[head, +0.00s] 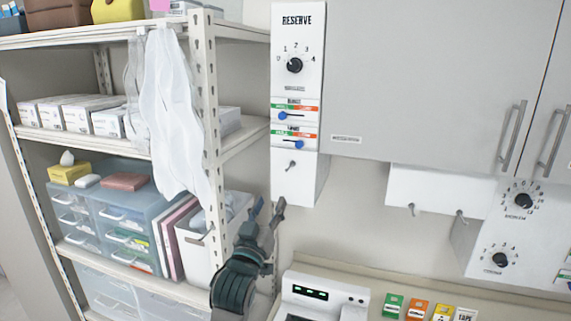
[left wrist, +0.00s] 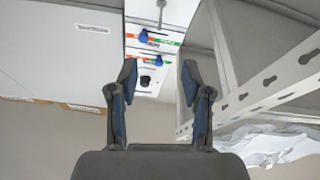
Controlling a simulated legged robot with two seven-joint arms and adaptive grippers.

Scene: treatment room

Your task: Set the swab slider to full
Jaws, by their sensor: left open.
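A white panel (head: 310,85) on the cabinet's left carries two slider strips with blue knobs; their small labels are too blurred to tell which is the swab slider. The upper knob (head: 283,115) stands toward the left, green end. The lower knob (head: 299,141) stands nearer the right, orange end. In the left wrist view the panel appears upside down, with the lower knob (left wrist: 143,37) and upper knob (left wrist: 159,62) beyond the fingers. My left gripper (head: 267,208) is open and empty, below and left of the panel, touching neither knob. My right gripper is out of view.
A black RESERVE dial (head: 295,65) sits above the sliders, and a metal hook (head: 291,165) below them. A shelf post (head: 207,110) and hanging white cloth (head: 172,115) are close on the left. A white device (head: 322,293) stands on the counter below.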

